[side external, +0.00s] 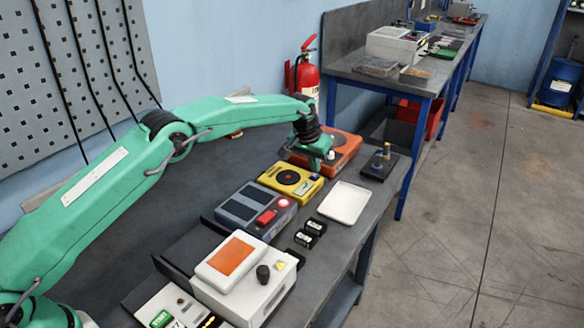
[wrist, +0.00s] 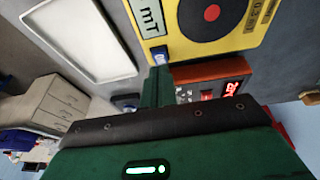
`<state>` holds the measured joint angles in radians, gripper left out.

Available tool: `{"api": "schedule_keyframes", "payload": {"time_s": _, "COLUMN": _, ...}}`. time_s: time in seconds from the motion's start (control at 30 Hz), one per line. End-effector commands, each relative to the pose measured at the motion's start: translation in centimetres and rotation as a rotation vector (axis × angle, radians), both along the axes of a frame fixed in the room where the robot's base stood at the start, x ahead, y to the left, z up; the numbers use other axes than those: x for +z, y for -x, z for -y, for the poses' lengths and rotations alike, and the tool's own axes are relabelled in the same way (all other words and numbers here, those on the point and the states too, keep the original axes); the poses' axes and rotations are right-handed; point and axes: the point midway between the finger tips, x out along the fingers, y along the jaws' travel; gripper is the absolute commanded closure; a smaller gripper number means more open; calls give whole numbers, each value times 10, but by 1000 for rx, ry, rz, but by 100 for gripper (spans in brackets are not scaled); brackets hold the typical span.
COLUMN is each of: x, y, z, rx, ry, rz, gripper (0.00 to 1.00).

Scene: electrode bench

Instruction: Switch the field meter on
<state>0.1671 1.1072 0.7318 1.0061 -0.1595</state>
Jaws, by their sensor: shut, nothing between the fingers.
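The yellow meter (side external: 291,182) lies on the bench with a round black disc on top. In the wrist view the yellow meter (wrist: 238,48) shows a red centre in the disc and a pale panel (wrist: 152,16) reading "mT". A small blue-and-white switch (wrist: 160,55) sits at its near edge. My gripper (side external: 316,167) is shut and empty, at the far right end of the yellow meter. In the wrist view my gripper's narrow green tip (wrist: 158,76) points at the switch, very close to it; I cannot tell whether they touch.
A white tray (side external: 345,203), a dark block with a brass post (side external: 380,160), a grey box with a red button (side external: 256,208) and small black cells (side external: 311,232) stand around.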

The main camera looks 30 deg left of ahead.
Motion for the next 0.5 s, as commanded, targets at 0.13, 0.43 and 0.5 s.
{"api": "schedule_keyframes", "payload": {"time_s": 0.13, "x": -2, "y": 0, "z": 0, "rx": 0, "ry": 0, "rz": 0, "gripper": 100}}
{"api": "schedule_keyframes", "payload": {"time_s": 0.43, "x": -5, "y": 0, "z": 0, "rx": 0, "ry": 0, "rz": -1, "gripper": 100}}
{"api": "schedule_keyframes", "payload": {"time_s": 0.5, "x": -6, "y": 0, "z": 0, "rx": 0, "ry": 0, "rz": -1, "gripper": 100}}
